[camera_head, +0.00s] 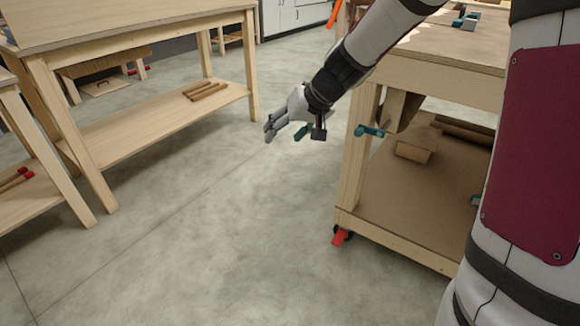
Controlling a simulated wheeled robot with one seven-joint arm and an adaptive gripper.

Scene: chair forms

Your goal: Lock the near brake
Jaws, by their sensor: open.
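The near brake is a red pedal (340,237) on a dark caster under the near corner of the wooden workbench (357,195) at right. The picture is too small to tell whether the pedal is up or down. My gripper (283,134) is open and empty in the air, left of the bench's front leg. It is well above the red pedal and apart from it. The other casters of this bench are hidden.
A teal clamp handle (370,131) sticks out from the bench's front leg, beside my arm. Cardboard rolls (413,152) lie on the lower shelf. A second wooden bench (150,125) stands at left. The concrete floor (225,235) between them is clear.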

